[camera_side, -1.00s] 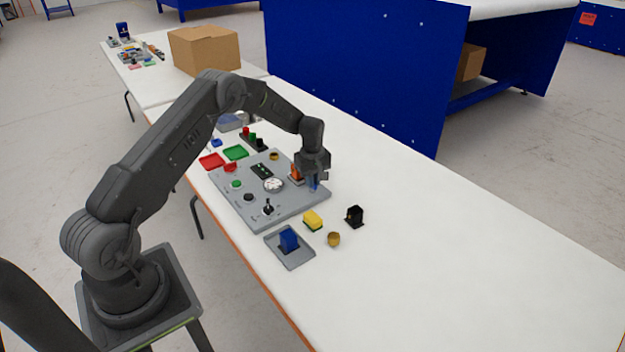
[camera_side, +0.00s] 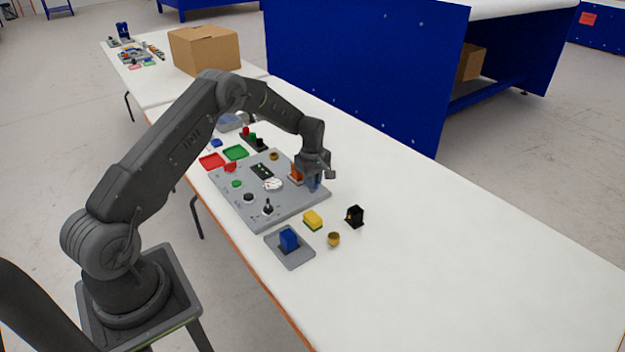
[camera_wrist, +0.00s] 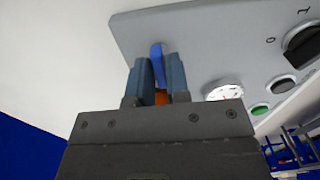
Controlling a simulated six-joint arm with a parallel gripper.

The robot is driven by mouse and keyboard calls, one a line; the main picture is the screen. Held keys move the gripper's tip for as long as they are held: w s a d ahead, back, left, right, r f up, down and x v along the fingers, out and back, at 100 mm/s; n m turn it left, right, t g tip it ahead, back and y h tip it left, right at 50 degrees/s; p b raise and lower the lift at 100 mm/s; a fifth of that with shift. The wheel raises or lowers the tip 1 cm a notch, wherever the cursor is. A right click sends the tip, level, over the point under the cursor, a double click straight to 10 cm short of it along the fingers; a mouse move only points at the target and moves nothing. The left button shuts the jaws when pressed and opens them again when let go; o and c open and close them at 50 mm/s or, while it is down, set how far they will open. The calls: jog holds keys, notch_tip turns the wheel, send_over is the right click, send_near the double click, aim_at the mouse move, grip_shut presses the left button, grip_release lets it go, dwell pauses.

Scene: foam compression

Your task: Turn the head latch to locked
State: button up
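A blue lever (camera_wrist: 157,60), which looks like the head latch's handle, stands at the edge of the grey panel (camera_side: 290,211). My gripper (camera_wrist: 158,66) has its two blue-grey fingers on either side of the lever, and they look closed on it with little or no gap. In the side view my gripper (camera_side: 314,187) is low at the panel's right edge and largely hides the lever. An orange part (camera_side: 296,173) stands just left of the fingers; some orange (camera_wrist: 161,97) also shows between them in the wrist view. No locked marking is readable.
The white table (camera_side: 450,260) is clear to the right.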

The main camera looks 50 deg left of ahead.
jog(key=o, duration=0.3)
jog(key=shift+o, duration=0.2)
notch_tip(320, 180, up, 14)
dwell(0.4)
jog(key=shift+f, duration=0.1)
